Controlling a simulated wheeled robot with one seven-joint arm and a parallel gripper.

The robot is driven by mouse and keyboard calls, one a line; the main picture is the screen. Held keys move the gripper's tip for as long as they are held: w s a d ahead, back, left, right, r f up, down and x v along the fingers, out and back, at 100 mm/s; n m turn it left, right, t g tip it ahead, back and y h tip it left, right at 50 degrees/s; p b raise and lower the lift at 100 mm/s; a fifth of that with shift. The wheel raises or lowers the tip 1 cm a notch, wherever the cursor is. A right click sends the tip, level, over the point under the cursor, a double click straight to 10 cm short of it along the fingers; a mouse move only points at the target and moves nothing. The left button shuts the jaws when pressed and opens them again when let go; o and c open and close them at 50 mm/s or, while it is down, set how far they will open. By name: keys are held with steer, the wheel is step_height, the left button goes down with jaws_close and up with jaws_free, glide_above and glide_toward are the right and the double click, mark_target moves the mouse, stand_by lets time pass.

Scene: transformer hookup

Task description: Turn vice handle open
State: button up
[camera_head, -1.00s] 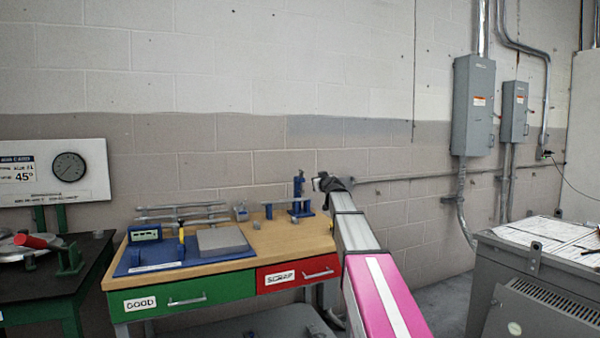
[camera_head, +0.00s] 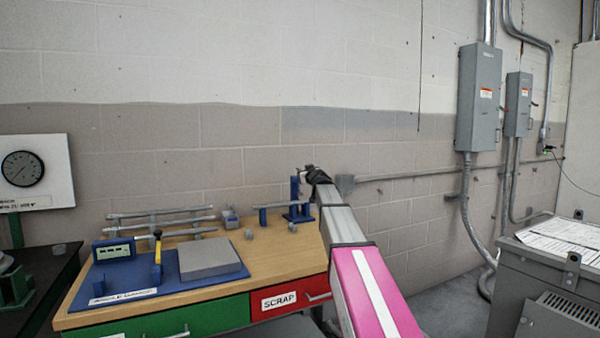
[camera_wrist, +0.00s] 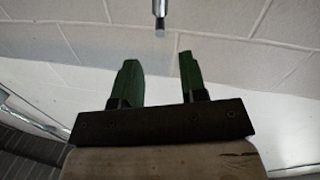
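My gripper (camera_head: 316,177) is a dark shape at the far end of my arm, over the back right of the workbench; its fingers cannot be made out there. In the wrist view, its two green fingers (camera_wrist: 158,82) are apart with nothing between them. A shiny metal rod with a darker end (camera_wrist: 160,18) shows beyond the fingertips at the top; I cannot tell if it is the vice handle. A small blue and grey device (camera_head: 230,217) at the bench's back may be the vice. A blue upright stand (camera_head: 296,200) is just left of my gripper. No handle is clearly visible.
The wooden bench (camera_head: 205,289) holds a blue tray (camera_head: 120,274) with a grey block (camera_head: 209,259), and a rail rack (camera_head: 162,216). A red SCRAP drawer (camera_head: 285,298) is below. A grey cabinet (camera_head: 510,275) stands at right. The wall is close behind the bench.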

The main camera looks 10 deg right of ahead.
steer(key=w, duration=0.3)
steer(key=w+a, duration=0.1)
steer(key=w, duration=0.5)
steer(key=shift+w+a, duration=0.1)
steer(key=shift+a, duration=0.05)
jaws_close()
